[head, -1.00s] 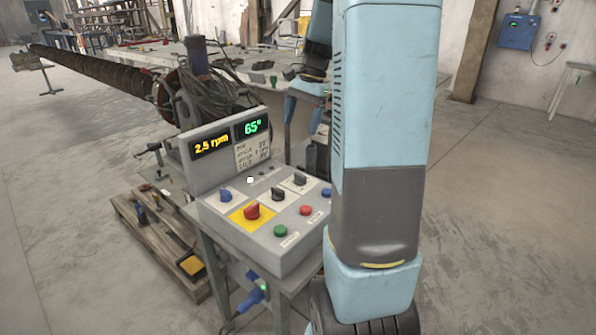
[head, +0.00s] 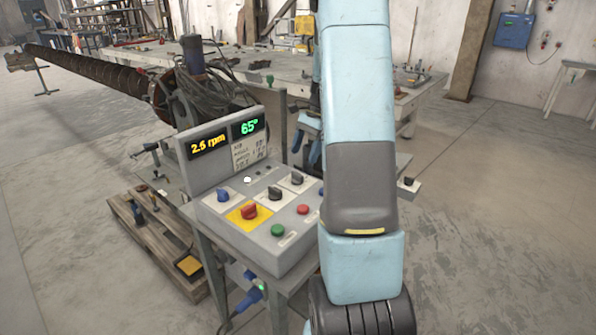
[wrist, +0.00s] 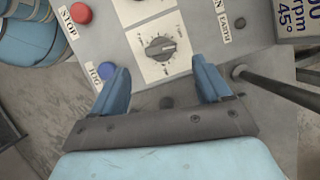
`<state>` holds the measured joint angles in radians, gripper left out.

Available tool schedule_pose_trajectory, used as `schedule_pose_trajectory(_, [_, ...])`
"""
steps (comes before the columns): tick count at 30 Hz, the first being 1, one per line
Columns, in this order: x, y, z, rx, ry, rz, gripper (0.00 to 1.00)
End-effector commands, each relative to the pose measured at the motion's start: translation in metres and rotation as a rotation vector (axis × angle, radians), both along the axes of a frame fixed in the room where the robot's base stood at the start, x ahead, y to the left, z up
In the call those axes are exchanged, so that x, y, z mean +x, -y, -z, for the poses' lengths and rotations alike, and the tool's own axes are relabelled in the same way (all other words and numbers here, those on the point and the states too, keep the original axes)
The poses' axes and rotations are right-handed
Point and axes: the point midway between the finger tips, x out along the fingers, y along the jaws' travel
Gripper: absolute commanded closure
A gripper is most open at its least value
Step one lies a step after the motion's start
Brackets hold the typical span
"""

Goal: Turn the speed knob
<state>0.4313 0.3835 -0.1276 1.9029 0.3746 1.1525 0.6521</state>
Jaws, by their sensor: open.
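The grey control box (head: 240,225) stands left of my arm. A black knob with a printed dial on a white plate (head: 297,178) sits at its far right; I take it as the speed knob, though its label is unreadable. In the wrist view this knob (wrist: 160,47) lies just beyond my fingertips, roughly centred between them. My gripper (wrist: 160,64) is open and empty, with a blue finger either side, apart from the knob. In the head view my arm hides most of the gripper, behind the box. The display (head: 208,145) reads about 2.6 rpm, beside 65°.
Another black knob (head: 275,193), a red knob on yellow (head: 249,211) and a green button (head: 278,230) share the panel. Dark rods (wrist: 270,80) lie right of the right finger.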

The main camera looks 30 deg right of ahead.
Motion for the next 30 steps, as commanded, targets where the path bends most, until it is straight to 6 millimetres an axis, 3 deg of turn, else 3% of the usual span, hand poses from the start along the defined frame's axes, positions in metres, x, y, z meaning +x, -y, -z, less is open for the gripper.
schedule_pose_trajectory(6, [-0.003, -0.015, 0.035, 0.003, -0.003, 0.001, 0.23])
schedule_pose_trajectory(12, [-0.004, -0.023, 0.056, 0.0, -0.001, 0.001, 0.23])
schedule_pose_trajectory(25, [-0.005, -0.026, 0.064, 0.0, 0.001, 0.001, 0.23])
schedule_pose_trajectory(30, [-0.005, -0.026, 0.064, 0.0, 0.001, 0.001, 0.37])
